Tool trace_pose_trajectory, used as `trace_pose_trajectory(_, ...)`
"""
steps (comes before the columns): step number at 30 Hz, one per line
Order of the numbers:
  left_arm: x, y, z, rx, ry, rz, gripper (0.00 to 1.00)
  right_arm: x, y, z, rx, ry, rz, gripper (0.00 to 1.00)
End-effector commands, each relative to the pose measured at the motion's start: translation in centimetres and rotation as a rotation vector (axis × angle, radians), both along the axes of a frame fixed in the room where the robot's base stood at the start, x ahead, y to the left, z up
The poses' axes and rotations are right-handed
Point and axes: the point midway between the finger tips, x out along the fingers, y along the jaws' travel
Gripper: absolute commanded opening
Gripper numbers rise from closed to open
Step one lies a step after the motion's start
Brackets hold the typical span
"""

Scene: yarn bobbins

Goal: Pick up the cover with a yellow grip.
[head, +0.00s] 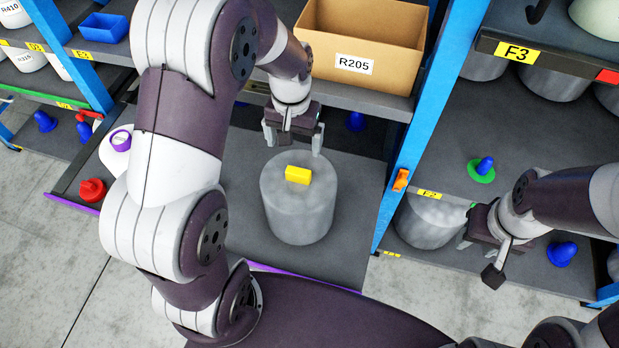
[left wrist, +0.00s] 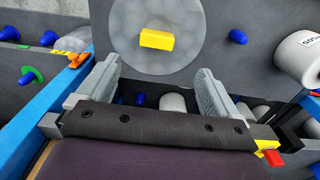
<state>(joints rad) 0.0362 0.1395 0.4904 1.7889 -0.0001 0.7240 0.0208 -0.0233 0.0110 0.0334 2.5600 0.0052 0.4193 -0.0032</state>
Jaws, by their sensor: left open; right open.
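The cover (head: 281,187) is a grey, round, drum-like piece with a yellow block grip (head: 298,175) on top. It stands on a dark shelf below the R205 box. In the left wrist view the grey round top (left wrist: 125,50) with the yellow grip (left wrist: 157,39) lies ahead of the fingers. My left gripper (head: 292,143) is open and empty, just behind and above the grip, apart from it. Its two fingers also show in the left wrist view (left wrist: 160,95). My right gripper (head: 484,258) is open and empty at the right, away from the cover.
A cardboard box (head: 362,45) marked R205 sits on the shelf above. A blue post (head: 405,150) stands right of the cover. Grey drums (head: 432,220) and a blue cone (head: 562,254) lie on the right shelves. A red cap (head: 92,190) is at the left.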

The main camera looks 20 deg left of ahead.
Motion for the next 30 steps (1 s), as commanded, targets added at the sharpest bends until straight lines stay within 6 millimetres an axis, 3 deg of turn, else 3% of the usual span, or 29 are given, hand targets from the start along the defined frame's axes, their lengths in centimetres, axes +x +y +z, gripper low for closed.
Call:
trace_pose_trajectory(6,-0.1,0.0,-4.8,0.000,0.004,0.000,0.94,0.0,0.0,0.4,0.000,0.000,0.000,0.43)
trace_pose_trajectory(11,0.1,-0.1,-6.6,0.000,0.002,0.000,0.94,0.0,0.0,0.7,0.000,0.000,0.000,0.43)
trace_pose_trajectory(18,0.6,-0.1,-10.7,0.000,0.001,0.000,0.94,0.0,0.0,1.5,0.000,0.000,0.000,0.43)
trace_pose_trajectory(26,0.6,-0.1,-11.3,0.000,-0.001,0.000,0.94,0.0,0.0,1.4,0.000,0.000,0.000,0.43)
trace_pose_trajectory(30,0.6,-0.1,-11.3,0.000,-0.001,0.000,0.48,0.0,0.0,1.4,0.000,0.000,0.000,0.43)
